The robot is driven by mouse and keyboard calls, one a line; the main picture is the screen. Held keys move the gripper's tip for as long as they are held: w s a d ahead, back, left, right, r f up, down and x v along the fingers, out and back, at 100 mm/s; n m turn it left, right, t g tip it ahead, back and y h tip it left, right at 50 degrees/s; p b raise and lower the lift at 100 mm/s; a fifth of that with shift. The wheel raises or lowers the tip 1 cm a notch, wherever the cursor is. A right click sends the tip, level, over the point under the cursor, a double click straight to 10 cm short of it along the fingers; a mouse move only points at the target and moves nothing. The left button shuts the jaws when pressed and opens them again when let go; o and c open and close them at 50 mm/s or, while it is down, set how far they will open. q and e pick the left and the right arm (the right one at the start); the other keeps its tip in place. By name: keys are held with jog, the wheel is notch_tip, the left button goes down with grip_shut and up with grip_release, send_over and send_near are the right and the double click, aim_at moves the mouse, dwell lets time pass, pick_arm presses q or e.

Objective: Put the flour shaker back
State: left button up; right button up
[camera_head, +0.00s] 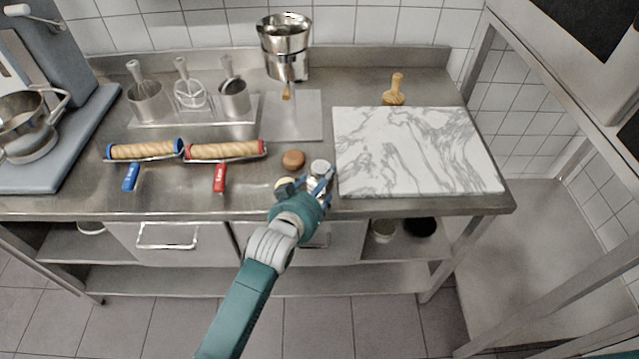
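My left gripper (308,184), teal with blue fingers, is over the front edge of the steel counter, among a small group of containers. A small round container with a pale silver top (319,166) stands just behind its fingers. A cream-topped container (283,184) is at the gripper's left side, partly covered by it. A round brown-topped item (293,160) stands behind them. I cannot tell which is the flour shaker. The fingers and wrist hide what lies between them, so I cannot tell whether the gripper holds anything. My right gripper is not in view.
A marble board (415,150) lies right of the gripper, with a wooden tool (394,90) behind it. Two patterned rollers (225,149) lie to the left. A utensil rack (190,108), a steel plate (308,115) and a metal sifter (285,45) stand farther back.

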pick_arm(q)
jog(key=o, duration=1.3)
jog(key=shift+s, duration=0.15)
jog(key=shift+s+a+r, duration=0.1)
jog(key=shift+s+a, duration=0.05)
jog(key=shift+s, duration=0.1)
jog(key=b+v, duration=0.1)
jog(key=v, duration=1)
jog(key=shift+s+b, duration=0.1)
jog(key=shift+b, duration=0.25)
